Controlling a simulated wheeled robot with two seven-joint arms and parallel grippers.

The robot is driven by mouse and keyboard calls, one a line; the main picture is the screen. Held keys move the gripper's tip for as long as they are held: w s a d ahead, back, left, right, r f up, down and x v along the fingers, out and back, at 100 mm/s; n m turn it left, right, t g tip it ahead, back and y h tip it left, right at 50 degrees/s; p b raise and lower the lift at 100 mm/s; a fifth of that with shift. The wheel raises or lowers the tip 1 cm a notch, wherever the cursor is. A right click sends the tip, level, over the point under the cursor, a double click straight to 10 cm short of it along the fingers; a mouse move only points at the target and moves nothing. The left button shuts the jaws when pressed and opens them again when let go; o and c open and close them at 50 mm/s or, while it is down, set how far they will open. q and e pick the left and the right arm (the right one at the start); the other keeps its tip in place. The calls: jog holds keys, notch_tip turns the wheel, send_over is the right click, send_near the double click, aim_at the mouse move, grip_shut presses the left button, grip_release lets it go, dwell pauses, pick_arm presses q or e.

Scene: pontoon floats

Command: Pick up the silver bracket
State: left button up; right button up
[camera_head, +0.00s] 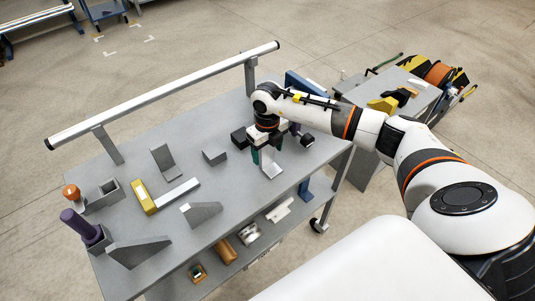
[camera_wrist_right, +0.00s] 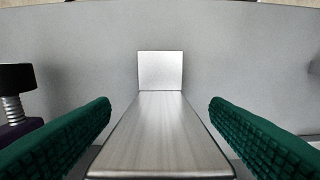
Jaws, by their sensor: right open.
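The silver bracket (camera_head: 271,170) lies on the grey workbench (camera_head: 228,188) under my right gripper (camera_head: 266,157). In the right wrist view the bracket (camera_wrist_right: 158,125) is a brushed-metal strip with a square, brighter plate at its far end. It runs lengthwise between the green ridged pads of my right gripper (camera_wrist_right: 160,108). The pads are apart, with a visible gap to the bracket at their tips. My left gripper is not in view.
A black knob on a threaded screw (camera_wrist_right: 12,95) stands left of the fingers. A grey wedge (camera_head: 214,157), an angle plate (camera_head: 163,160) and a yellow-ended square (camera_head: 144,198) lie further left. A rail (camera_head: 170,93) runs along the back. Bare bench surrounds the bracket.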

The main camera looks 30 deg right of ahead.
jog(key=c, duration=1.2)
jog(key=shift+c, duration=0.4)
jog(key=shift+r, duration=0.1)
